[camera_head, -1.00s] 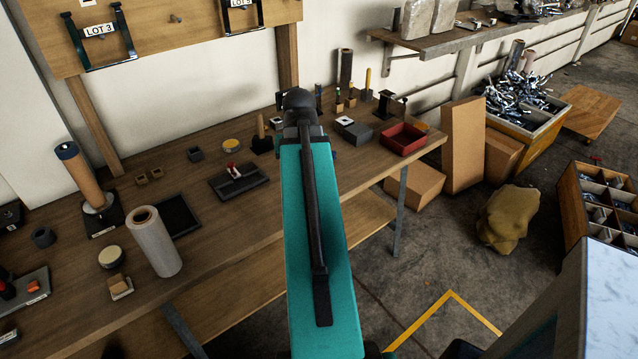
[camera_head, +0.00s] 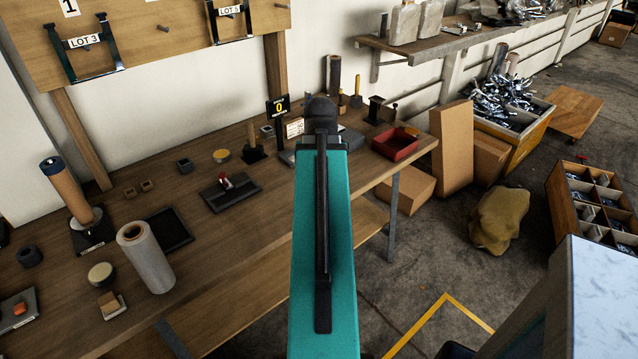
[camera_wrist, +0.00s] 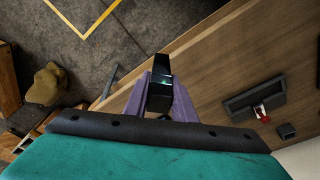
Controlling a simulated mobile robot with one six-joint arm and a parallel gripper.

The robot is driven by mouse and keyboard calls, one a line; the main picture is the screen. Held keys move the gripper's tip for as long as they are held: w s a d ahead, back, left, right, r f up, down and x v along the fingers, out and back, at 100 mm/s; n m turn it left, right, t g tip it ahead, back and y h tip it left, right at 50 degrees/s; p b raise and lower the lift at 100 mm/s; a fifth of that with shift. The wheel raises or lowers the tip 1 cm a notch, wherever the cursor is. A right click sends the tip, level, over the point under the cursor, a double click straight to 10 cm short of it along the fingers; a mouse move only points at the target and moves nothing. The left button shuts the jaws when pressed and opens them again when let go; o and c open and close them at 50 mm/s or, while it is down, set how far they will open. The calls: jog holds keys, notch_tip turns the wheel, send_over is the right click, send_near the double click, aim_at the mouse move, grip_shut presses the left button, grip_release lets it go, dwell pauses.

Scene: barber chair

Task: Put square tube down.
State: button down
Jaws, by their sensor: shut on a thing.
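In the wrist view my gripper (camera_wrist: 161,92), with purple fingers, is shut on a dark, glossy square tube (camera_wrist: 161,68). The tube sticks out past the fingertips and appears over the front part of the wooden workbench (camera_wrist: 215,60), near its edge. Whether it touches the bench I cannot tell. In the head view my teal arm hides the gripper and the tube. A small dark square piece stands on the bench (camera_head: 185,166), and a similar one shows in the wrist view (camera_wrist: 286,131).
On the bench are a dark plate with a red-and-white part (camera_head: 230,190), a flat black tray (camera_head: 170,230), a wrapped roll (camera_head: 146,258) and a red tray (camera_head: 396,146). A black sign showing 0 (camera_head: 279,106) stands behind my arm. Bare wood lies left of my arm.

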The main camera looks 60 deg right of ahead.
jog(key=w+d+p, duration=0.1)
jog(key=w+d, duration=0.2)
jog(key=d, duration=0.3)
jog(key=w+d+f+p, duration=0.1)
jog(key=w+d+p, duration=0.1)
jog(key=d, duration=0.5)
jog(key=shift+w+d+f, duration=0.15)
jog(key=shift+w+d, duration=0.05)
jog(key=shift+w, duration=0.65)
jog(key=shift+d, duration=0.1)
jog(key=shift+w+d+f+p, duration=0.15)
jog(key=shift+f+p, duration=0.3)
jog(key=shift+f, duration=0.5)
jog(key=shift+w+d+f+p, duration=0.1)
jog(key=shift+f+p, duration=0.35)
jog(key=shift+f, duration=0.45)
jog(key=shift+f, duration=0.15)
jog(key=c, duration=1.5)
grip_release()
jog(key=shift+r, duration=0.25)
jog(key=shift+s+a+r+b, duration=0.15)
jog(key=shift+a+r+b, duration=0.2)
jog(key=shift+r, duration=1.6)
jog(key=shift+s+a+r+b, duration=0.2)
jog(key=shift+r+b, duration=0.2)
jog(key=shift+r, duration=1.6)
jog(key=shift+s+a+r+b, duration=0.1)
jog(key=shift+a+r+b, duration=0.25)
jog(key=shift+r, duration=1.6)
jog(key=shift+d, duration=0.1)
